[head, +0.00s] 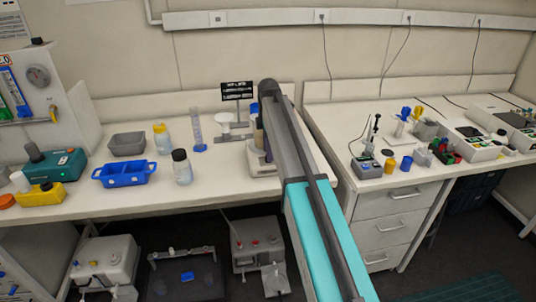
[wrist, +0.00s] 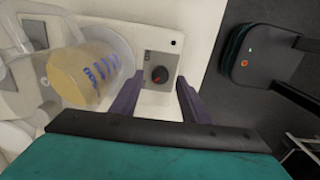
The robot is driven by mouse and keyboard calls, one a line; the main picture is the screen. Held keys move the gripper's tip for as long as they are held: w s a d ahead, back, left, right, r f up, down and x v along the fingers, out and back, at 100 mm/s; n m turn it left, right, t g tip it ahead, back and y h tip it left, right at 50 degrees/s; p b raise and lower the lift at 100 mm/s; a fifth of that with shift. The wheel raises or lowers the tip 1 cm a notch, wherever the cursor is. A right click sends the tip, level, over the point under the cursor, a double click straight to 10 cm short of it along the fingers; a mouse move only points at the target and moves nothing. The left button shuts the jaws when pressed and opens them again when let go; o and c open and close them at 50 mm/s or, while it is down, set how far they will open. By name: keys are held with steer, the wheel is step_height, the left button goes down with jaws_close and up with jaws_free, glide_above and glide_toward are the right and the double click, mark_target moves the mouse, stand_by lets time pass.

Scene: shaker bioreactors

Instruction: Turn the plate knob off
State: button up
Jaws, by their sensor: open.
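My gripper (wrist: 160,79) is open, with one dark purple finger on each side of the knob in the wrist view. I cannot tell whether the fingers touch it. A glass vessel with yellow liquid (wrist: 85,76) is left of the knob. In the head view the white plate (head: 261,163) stands on the bench, partly hidden by my arm, and the knob and gripper are not visible.
A measuring cylinder (head: 197,130), a capped bottle (head: 181,167) and a blue tray (head: 124,174) stand left on the bench. A black sign (head: 237,90) is behind. A dark device with a red ring (wrist: 263,53) is at right in the wrist view.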

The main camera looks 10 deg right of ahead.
step_height(320, 180, up, 12)
steer(key=b, duration=0.2)
steer(key=shift+b, duration=0.4)
stand_by(0.4)
